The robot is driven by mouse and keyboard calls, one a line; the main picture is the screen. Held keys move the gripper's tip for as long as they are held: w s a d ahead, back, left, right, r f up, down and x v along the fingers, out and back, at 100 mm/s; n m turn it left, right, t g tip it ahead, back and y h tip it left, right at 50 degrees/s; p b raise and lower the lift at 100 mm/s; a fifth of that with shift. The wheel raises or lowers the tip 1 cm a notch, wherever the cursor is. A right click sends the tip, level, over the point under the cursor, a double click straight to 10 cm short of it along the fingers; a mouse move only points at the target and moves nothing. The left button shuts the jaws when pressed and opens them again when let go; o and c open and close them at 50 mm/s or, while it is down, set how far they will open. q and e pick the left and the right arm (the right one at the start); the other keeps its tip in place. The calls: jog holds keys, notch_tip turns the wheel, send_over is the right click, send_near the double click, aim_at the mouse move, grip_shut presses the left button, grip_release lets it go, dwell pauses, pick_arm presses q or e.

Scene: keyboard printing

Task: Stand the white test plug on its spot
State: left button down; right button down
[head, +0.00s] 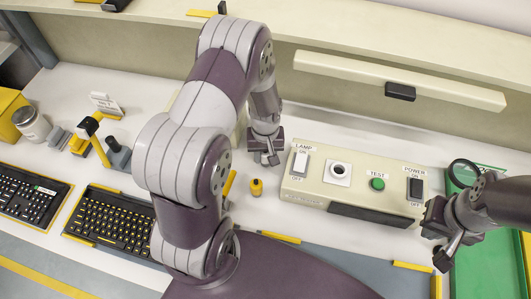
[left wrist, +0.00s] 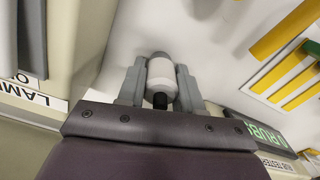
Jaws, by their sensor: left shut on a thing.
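My left gripper (head: 267,160) hangs over the bench just left of the beige control box. In the left wrist view its two grey fingers (left wrist: 160,88) are shut on the white test plug (left wrist: 162,72), a short white cylinder with a grey end and a black tip. The plug is not clearly visible in the head view, where the gripper hides it. The plug's spot cannot be told for sure; a white square with a round dark socket (head: 338,171) shows on the box. My right gripper (head: 447,256) is over the right end of the bench; its finger gap is unclear.
The beige box (head: 310,188) carries a lamp switch, a green test button (head: 377,184) and a power switch. Two keyboards (head: 108,222) lie at the left. A green tray (head: 485,265) is at the right.

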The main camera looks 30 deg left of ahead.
pick_arm(q)
jog(key=c, duration=0.7)
grip_release()
jog(key=shift+w+f, duration=0.1)
jog(key=shift+c, duration=0.2)
notch_tip(320, 180, up, 12)
jog(key=shift+f+b, duration=0.1)
jog(key=shift+b, duration=0.3)
jog(key=s+d+r+m+t, duration=0.1)
jog(key=s+d+r+m, duration=0.3)
jog(key=s, duration=0.5)
jog(key=shift+d+m, duration=0.7)
jog(key=shift+m, duration=0.4)
